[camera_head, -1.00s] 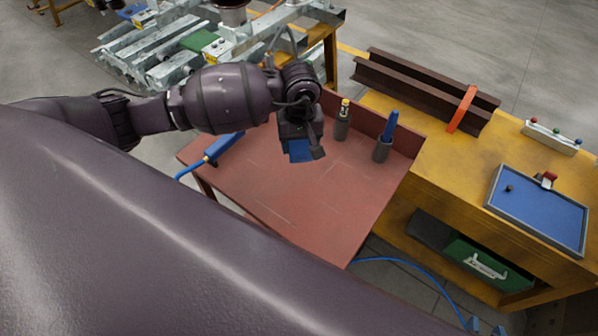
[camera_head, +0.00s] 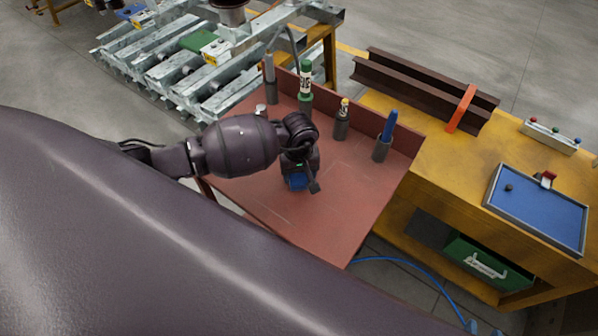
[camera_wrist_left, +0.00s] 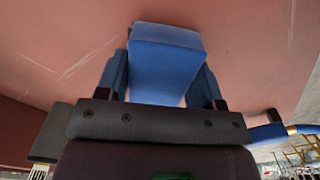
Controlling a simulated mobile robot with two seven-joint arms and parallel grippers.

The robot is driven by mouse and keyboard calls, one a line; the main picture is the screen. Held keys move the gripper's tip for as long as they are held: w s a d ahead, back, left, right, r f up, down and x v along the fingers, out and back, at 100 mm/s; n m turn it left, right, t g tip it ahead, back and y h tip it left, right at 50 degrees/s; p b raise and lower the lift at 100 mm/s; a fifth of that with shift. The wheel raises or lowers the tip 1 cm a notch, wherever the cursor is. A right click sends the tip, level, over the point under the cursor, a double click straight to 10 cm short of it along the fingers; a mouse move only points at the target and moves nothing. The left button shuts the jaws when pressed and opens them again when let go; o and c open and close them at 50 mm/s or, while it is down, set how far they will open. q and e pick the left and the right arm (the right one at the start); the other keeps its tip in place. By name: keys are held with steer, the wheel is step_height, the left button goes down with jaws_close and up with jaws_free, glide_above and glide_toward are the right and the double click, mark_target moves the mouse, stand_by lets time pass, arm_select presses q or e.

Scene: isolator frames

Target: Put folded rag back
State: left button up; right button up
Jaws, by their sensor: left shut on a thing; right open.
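The folded rag is a blue block (camera_wrist_left: 165,62) between the two fingers of my left gripper in the left wrist view. In the head view only a small blue part of the rag (camera_head: 296,182) shows below the wrist. My left gripper (camera_head: 299,187) is shut on it over the middle of the red-brown tabletop (camera_head: 330,215). I cannot tell whether the rag touches the tabletop.
A green canister (camera_head: 305,85), a yellow-topped bottle in a holder (camera_head: 341,120) and a blue marker in a cup (camera_head: 387,135) stand along the table's back. A yellow bench (camera_head: 440,185) with a blue tray (camera_head: 540,208) adjoins on the right. The table's front right is clear.

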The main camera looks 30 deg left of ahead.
arm_select(q)
steer(key=shift+f, duration=0.15)
arm_select(e)
steer(key=shift+w+r, duration=0.2)
steer(key=shift+w, duration=0.2)
